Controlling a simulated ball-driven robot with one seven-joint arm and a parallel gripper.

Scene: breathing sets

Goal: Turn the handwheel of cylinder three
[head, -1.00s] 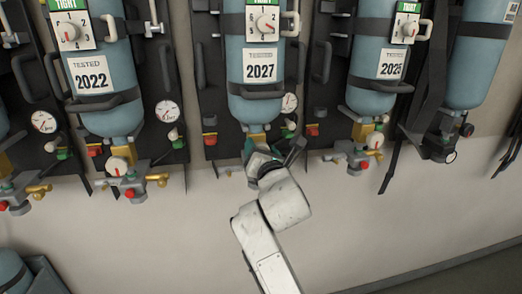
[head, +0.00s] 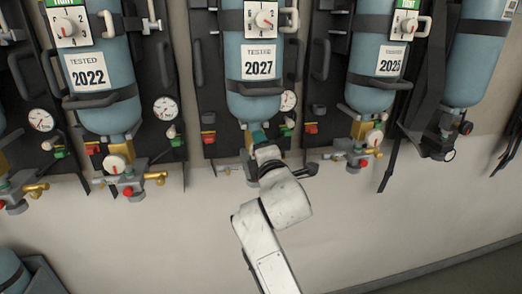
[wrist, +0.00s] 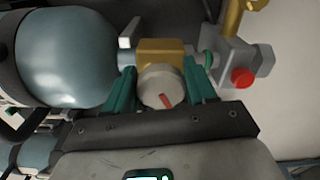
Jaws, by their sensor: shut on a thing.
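The handwheel (wrist: 161,88) is a pale round knob with a red mark, on a brass valve block (wrist: 160,52) at the neck of a blue cylinder (wrist: 62,55). My gripper (wrist: 160,80) is shut on it, one teal finger on each side. In the head view my gripper (head: 258,138) is at the bottom of the middle blue cylinder (head: 254,100), labelled 2027. My wrist hides the handwheel there. The red mark points down and slightly right in the wrist view.
A cylinder labelled 2022 (head: 105,110) hangs to the left, and one labelled 2025 (head: 372,95) to the right. Gauges, brass valves and black brackets crowd both sides. A red knob (wrist: 243,78) shows near my gripper. The wall below is clear.

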